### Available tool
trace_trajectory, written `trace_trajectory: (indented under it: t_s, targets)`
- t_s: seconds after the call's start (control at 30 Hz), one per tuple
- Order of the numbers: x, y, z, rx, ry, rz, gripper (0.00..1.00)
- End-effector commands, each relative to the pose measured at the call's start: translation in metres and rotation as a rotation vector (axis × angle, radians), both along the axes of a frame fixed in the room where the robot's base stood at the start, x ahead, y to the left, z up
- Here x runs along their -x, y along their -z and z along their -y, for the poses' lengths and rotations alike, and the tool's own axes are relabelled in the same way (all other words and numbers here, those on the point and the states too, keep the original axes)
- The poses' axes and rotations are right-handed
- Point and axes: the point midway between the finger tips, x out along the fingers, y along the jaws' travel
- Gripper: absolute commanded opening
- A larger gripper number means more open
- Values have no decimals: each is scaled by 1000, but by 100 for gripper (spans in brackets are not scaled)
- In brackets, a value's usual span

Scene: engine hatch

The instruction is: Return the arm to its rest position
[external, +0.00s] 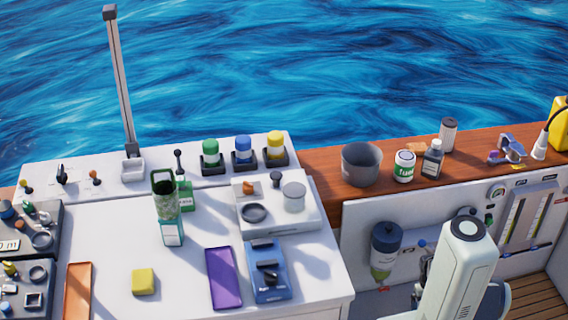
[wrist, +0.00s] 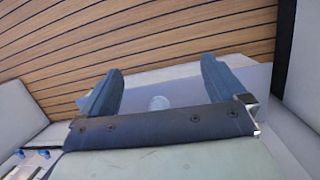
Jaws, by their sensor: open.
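My gripper (wrist: 158,92) shows in the wrist view with its two dark fingers wide apart and nothing between them. Beyond the fingers are a pale surface with a small round whitish spot and a wooden plank floor (wrist: 150,35). In the external view, part of my pale arm stands at the lower right, in front of the white side panel. My gripper's fingers cannot be made out in that view.
The white hatch top (external: 110,220) holds a green-topped carton (external: 170,215), a yellow block (external: 143,281), a purple tray (external: 222,278), a blue device (external: 268,272) and capped bottles. A grey cup (external: 361,164) and small bottles stand on the wooden ledge (external: 325,180). A tall post (external: 121,80) rises at the back.

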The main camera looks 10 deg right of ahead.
Motion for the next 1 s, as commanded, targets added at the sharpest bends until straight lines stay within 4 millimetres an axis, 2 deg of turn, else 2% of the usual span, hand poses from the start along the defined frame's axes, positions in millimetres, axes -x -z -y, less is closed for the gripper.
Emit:
trace_trajectory:
  t_s: [0.03,0.2,0.4,0.5,0.57,1.0]
  targets:
    - [21,3,-22,-17,-12,-39,98]
    - [83,11,-77,-61,-31,-163,98]
    - [143,12,-116,-84,-46,-285,98]
    - [162,11,-126,-89,-50,-323,98]
    - [167,10,-129,-89,-51,-334,98]
    - [167,10,-129,-89,-51,-334,98]
